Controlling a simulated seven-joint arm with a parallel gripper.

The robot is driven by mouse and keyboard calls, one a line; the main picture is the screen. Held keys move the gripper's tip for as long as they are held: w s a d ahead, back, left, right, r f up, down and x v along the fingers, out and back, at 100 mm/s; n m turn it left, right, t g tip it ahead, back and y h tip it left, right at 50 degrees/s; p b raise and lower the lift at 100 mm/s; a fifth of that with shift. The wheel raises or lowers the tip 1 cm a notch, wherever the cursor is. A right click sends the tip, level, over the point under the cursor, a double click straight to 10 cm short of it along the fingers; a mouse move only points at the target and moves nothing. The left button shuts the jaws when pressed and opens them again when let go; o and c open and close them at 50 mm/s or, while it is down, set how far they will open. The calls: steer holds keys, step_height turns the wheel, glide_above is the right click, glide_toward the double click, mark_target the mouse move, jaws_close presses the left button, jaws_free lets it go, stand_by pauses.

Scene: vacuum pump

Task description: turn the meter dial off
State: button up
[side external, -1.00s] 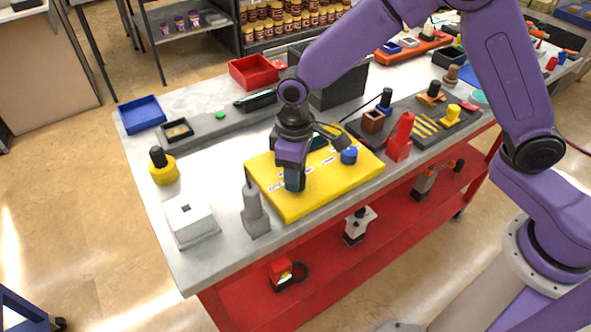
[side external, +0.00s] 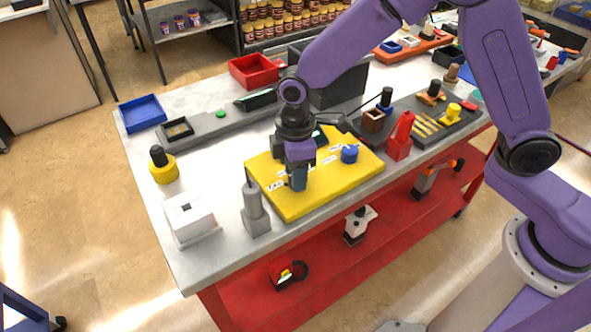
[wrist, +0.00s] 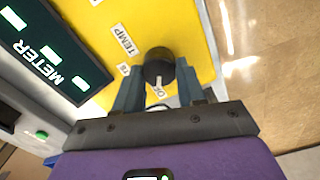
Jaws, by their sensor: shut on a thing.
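A yellow panel (side external: 320,180) lies on the workbench, with white labels and a blue knob (side external: 349,153) at its right. My gripper (wrist: 158,88) is shut on this dial, with one finger on each side. In the side view, my gripper (side external: 298,180) points down at the panel's front left part and hides the dial.
A grey upright device (side external: 255,212) and a white box (side external: 189,215) stand left of the panel. A red block (side external: 400,140) and a dark tray of parts stand to its right. A yellow jar with a black knob (side external: 163,168) is at the bench's left.

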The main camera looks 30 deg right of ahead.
stand_by(0.3)
steer(key=o, duration=1.1)
steer(key=shift+c, duration=0.2)
step_height(320, 180, up, 17)
steer(key=shift+r, duration=0.2)
steer(key=s+d+f+m, duration=0.1)
steer(key=s+d+f, duration=0.2)
steer(key=s+d, duration=0.7)
steer(key=s+d+f+m, duration=0.1)
steer(key=s+d+f, duration=0.3)
steer(key=s+d, duration=0.6)
steer(key=s, duration=0.4)
steer(key=shift+d, duration=0.3)
